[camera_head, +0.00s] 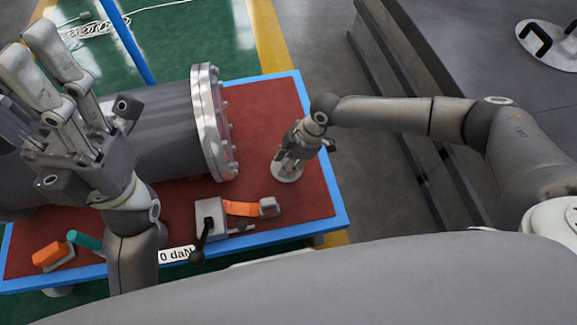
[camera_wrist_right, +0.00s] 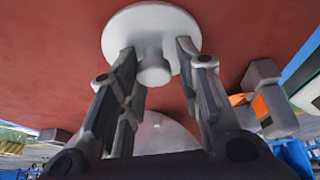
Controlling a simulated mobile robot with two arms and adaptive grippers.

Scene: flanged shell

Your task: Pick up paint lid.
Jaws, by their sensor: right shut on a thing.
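The paint lid (camera_wrist_right: 118,30) is a pale round disc with a short round knob (camera_wrist_right: 153,68) at its middle. In the head view the lid (camera_head: 288,173) is at the right part of the red tabletop, under my right gripper. My right gripper (camera_head: 284,158) points down and is shut on the knob, with a finger on either side of it in the wrist view (camera_wrist_right: 158,65). I cannot tell whether the lid touches the tabletop. My left gripper (camera_head: 38,70) is raised at the left, near the camera and empty; its opening is unclear.
A grey flanged shell (camera_head: 165,120) lies across the blue-edged red table (camera_head: 262,92), left of the lid. A grey device with a black lever (camera_head: 212,215) and an orange strap (camera_head: 240,208) sit at the front. An orange item (camera_head: 48,254) lies front left.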

